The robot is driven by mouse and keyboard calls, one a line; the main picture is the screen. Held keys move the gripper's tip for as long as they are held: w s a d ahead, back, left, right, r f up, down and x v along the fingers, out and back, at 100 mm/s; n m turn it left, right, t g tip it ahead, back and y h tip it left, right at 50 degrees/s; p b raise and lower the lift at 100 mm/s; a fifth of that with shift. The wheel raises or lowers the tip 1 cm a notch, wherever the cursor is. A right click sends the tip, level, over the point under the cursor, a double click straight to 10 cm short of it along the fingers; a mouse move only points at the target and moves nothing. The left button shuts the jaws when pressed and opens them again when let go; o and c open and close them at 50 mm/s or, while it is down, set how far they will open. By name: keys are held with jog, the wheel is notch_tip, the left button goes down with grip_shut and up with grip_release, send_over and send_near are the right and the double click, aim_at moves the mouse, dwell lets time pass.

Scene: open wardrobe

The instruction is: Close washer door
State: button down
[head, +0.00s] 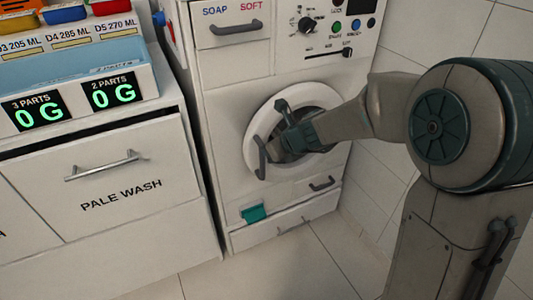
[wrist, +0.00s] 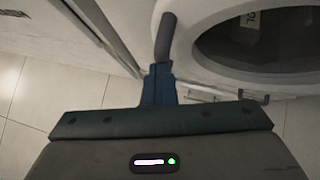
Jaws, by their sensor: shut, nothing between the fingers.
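The white washer (head: 228,95) stands in the middle of the head view. Its round door (head: 318,92) has a white ring around a dark centre, and it also shows at the upper right of the wrist view (wrist: 192,52). A dark grey door handle (head: 262,160) sits at the ring's left side; in the wrist view it is a bar (wrist: 165,36). My gripper (head: 277,140) is in front of the door, close to the handle. Its shut fingers (wrist: 158,72) point at the handle's lower end. I cannot tell whether they touch, or whether the door is fully shut.
A white cabinet with a PALE WASH drawer (head: 120,170) stands left of the washer. A teal piece (head: 254,214) sticks out low on the washer, above a bottom drawer (head: 285,225). The tiled floor (head: 290,272) in front is clear. A tiled wall (head: 375,165) is at the right.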

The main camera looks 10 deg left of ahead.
jog(key=shift+w+a+r, duration=0.1)
jog(key=shift+a+r, duration=0.15)
jog(key=shift+a, duration=0.15)
jog(key=shift+s+d+f+b, duration=0.2)
jog(key=shift+s+d+b, duration=0.05)
jog(key=shift+d+b, duration=0.1)
jog(key=s+d+r+n+g+h+p, duration=0.1)
jog(key=s+d+r+n+h+p, duration=0.1)
jog(key=s+d+r+n+p, duration=0.6)
jog(key=s+d+r+n+h+p, duration=0.2)
jog(key=s+d+r+n+p, duration=0.6)
jog(key=r+p, duration=0.3)
jog(key=s+d+r+n+g+h+p, duration=0.1)
jog(key=s+d+r+n+h+p, duration=0.2)
jog(key=s+d+r+n+p, duration=0.5)
notch_tip(320, 180, up, 5)
jog(key=shift+d+r+n+g+p, duration=0.1)
jog(key=shift+d+n+g+p, duration=0.2)
jog(key=shift+n+p, duration=0.55)
jog(key=c, duration=2.1)
grip_release()
jog(key=shift+m, duration=0.25)
jog(key=shift+c, duration=0.2)
